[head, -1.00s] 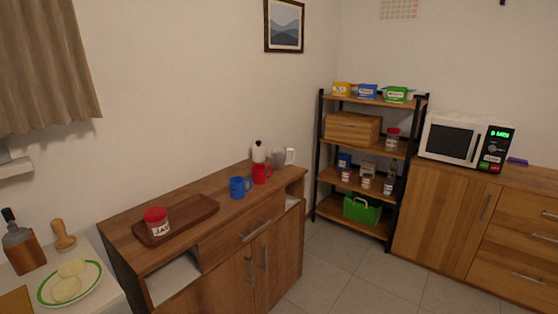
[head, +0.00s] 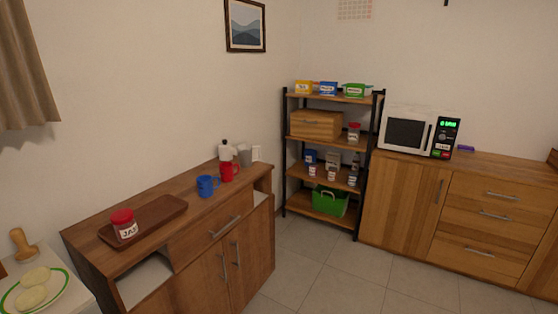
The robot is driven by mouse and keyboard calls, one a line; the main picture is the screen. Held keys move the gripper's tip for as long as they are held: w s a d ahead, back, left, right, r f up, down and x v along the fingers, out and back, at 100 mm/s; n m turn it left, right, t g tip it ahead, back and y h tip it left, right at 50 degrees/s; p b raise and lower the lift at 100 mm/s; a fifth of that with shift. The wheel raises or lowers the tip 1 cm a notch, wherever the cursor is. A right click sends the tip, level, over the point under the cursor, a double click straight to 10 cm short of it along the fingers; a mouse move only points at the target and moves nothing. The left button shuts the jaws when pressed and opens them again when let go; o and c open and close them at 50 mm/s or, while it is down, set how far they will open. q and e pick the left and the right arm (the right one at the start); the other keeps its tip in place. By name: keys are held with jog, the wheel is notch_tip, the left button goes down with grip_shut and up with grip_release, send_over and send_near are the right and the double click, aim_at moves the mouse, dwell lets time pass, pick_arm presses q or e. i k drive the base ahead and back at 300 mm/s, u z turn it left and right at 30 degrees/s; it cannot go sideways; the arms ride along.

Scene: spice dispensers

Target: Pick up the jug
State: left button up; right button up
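A grey, see-through-looking jug (head: 244,156) with a pale handle stands at the far right end of the wooden sideboard (head: 190,222), against the wall. A white pot with a black knob (head: 225,153) stands just left of it. A red mug (head: 229,172) stands in front and partly hides the pot and the jug's lower part. Neither of my grippers is in the head view.
A blue mug (head: 206,186) stands left of the red one. A brown tray (head: 165,216) holds a red-lidded jar (head: 124,223). A black-framed shelf (head: 332,190) and a cabinet with a microwave (head: 408,132) stand beyond. The tiled floor (head: 320,270) is clear.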

aim_at(244, 151)
jog(key=z, duration=0.4)
jog(key=k, duration=0.45)
jog(key=z, duration=0.45)
jog(key=i, duration=1.2)
jog(key=u, duration=1)
jog(key=i, duration=0.95)
jog(key=u, duration=0.95)
